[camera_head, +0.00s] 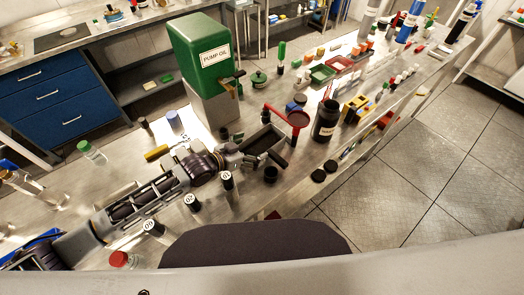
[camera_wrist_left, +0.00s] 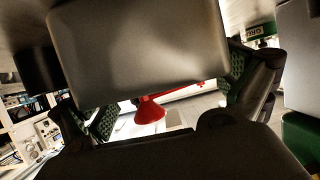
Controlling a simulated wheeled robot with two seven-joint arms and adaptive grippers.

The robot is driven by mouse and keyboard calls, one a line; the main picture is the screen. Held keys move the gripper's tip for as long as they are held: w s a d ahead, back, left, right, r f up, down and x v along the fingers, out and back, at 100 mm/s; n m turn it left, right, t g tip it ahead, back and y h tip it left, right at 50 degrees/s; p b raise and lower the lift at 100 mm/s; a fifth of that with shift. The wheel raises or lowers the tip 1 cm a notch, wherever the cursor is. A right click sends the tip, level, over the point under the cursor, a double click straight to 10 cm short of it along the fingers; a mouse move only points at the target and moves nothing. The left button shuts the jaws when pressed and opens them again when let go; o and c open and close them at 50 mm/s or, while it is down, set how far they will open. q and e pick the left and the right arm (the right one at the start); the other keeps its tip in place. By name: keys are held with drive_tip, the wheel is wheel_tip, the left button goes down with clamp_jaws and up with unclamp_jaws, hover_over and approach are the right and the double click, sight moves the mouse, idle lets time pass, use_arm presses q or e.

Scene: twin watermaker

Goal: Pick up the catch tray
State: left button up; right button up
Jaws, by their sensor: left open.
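The catch tray (camera_head: 263,139) is a dark, shallow rectangular tray on the metal bench, in front of the green pump oil container. My left gripper (camera_head: 242,157) is at the tray's near left side, with its fingers close to the rim. It is open; I cannot tell whether a finger touches the tray. In the left wrist view the two fingers with green pads (camera_wrist_left: 172,98) stand wide apart. A smooth grey-brown block (camera_wrist_left: 140,50) fills the upper middle there and may be the tray. My right gripper is not in view.
The green pump oil container (camera_head: 200,45) stands on a grey block behind the tray. Several black-capped bottles (camera_head: 227,181) stand near my left arm. Black discs (camera_head: 318,175) lie near the bench's front edge.

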use_arm(q)
drive_tip(key=shift+s+f, duration=0.1)
drive_tip(key=c, duration=1.3)
drive_tip(key=shift+r, duration=0.45)
drive_tip(key=shift+s+a+r+b, duration=0.1)
drive_tip(key=shift+s+a+b, duration=0.15)
drive_tip(key=shift+s+a, duration=0.35)
drive_tip(key=shift+s+a+r+b, duration=0.1)
drive_tip(key=shift+s+a+b, duration=0.2)
drive_tip(key=shift+a, duration=0.4)
wheel_tip(320, 180, up, 14)
drive_tip(key=shift+s+a, duration=0.25)
drive_tip(key=o, duration=0.7)
drive_tip(key=c, duration=0.7)
drive_tip(key=shift+r, duration=0.1)
